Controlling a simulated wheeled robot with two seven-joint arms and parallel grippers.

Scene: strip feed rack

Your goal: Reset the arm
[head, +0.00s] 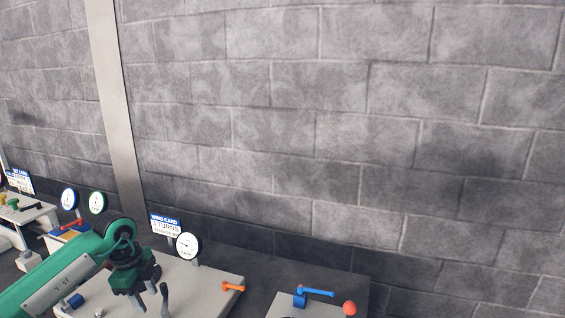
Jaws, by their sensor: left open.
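My left arm comes in from the lower left, green with a dark wrist. My left gripper (153,300) points downward above the light panel (208,278) in the lower middle. Its two dark fingers are apart, and I see nothing between them. The lower part of the panel is cut off by the picture's bottom edge. My right gripper does not show.
A card sign (165,224) and a white dial (188,246) stand behind the gripper. An orange handle (233,287) is on the panel's right. Further right is a blue lever (316,292) with a red knob (349,308). A grey block wall (340,130) fills the back.

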